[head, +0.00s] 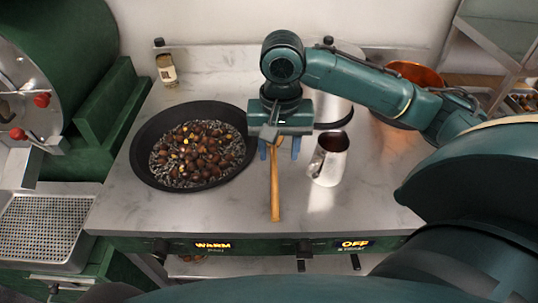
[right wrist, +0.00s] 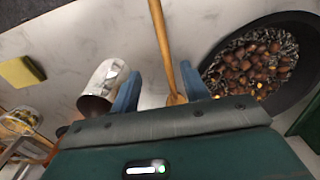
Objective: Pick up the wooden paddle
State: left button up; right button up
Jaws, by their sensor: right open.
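The wooden paddle (head: 275,190) lies on the marble counter between the black pan and the metal pitcher, its handle pointing to the front edge. My right gripper (head: 279,150) is above its far part, pointing down, with the blue fingers apart on either side of it. In the right wrist view, the paddle (right wrist: 162,40) runs between the two open fingers (right wrist: 160,80), apart from both. Its far end is hidden by the gripper in the head view. Whether the fingers are at handle height is hard to tell. My left gripper is not in view.
The black pan (head: 142,172) of chestnuts (head: 200,150) stands left of the paddle. The metal pitcher (head: 328,162) stands close on the right. A small bottle (head: 166,68) and a copper bowl (head: 415,73) are farther back. The counter's front right is clear.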

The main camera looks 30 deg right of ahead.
send_over(275, 182)
jog(key=f, duration=0.5)
jog(key=shift+s+d, duration=0.15)
jog(key=shift+s, duration=0.2)
jog(key=shift+w+a+f+b, duration=0.1)
jog(key=shift+w+f+b, duration=0.15)
jog(key=shift+f, duration=1.1)
jog(key=shift+w+a+f+b, duration=0.1)
jog(key=shift+f+b, duration=0.1)
jog(key=shift+f, duration=1.1)
jog(key=shift+c, duration=0.4)
grip_shut()
